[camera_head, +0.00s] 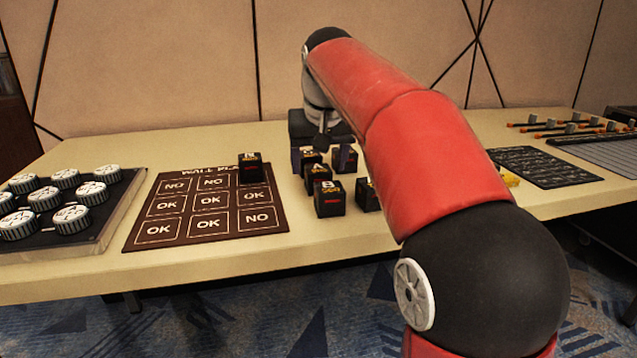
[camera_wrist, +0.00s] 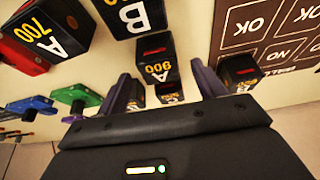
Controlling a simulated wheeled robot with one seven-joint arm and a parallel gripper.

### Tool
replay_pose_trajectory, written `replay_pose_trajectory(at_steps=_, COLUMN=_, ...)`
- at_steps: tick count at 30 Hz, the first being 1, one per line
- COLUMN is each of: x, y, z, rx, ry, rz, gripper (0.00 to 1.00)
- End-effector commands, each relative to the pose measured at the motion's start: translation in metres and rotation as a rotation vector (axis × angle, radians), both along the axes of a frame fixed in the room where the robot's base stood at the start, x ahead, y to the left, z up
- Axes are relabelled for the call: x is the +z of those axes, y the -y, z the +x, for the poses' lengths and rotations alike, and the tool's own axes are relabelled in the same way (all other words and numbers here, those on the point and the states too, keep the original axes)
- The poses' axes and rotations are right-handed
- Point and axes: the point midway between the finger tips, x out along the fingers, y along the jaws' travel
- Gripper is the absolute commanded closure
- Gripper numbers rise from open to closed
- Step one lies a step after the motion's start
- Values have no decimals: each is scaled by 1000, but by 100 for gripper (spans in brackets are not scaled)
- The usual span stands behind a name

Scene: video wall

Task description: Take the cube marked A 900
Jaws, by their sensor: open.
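The black cube marked A 900 (camera_wrist: 157,60) shows upside down in the wrist view, just in front of the gap between my fingers. A cube with an A (camera_head: 317,172), its number too small to read, stands in the head view just before my gripper (camera_head: 321,157). My gripper (camera_wrist: 165,86) is open, its fingers on either side of the gap. Another cube (camera_wrist: 169,93) shows deeper between the fingers, its face partly hidden. I cannot tell whether any finger touches a cube.
Cube B (camera_head: 329,200) stands in front of the A cube. Cube A 700 (camera_wrist: 45,38) is left in the wrist view. Another cube (camera_head: 250,168) stands on the brown OK/NO board (camera_head: 205,238). A tray of round knobs (camera_head: 125,212) lies left.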

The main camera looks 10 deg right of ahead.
Motion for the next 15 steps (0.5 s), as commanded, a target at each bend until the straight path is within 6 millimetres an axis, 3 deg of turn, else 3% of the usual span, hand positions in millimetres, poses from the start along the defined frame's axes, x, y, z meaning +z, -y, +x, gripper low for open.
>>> replay_pose_trajectory(at_steps=4, x=-25, y=1, z=8, rx=0, ry=-3, rz=0, gripper=31)
replay_pose_trajectory(at_steps=12, x=-29, y=1, z=11, rx=0, ry=1, rz=0, gripper=31)
replay_pose_trajectory(at_steps=15, x=-28, y=1, z=11, rx=0, ry=1, rz=0, gripper=43)
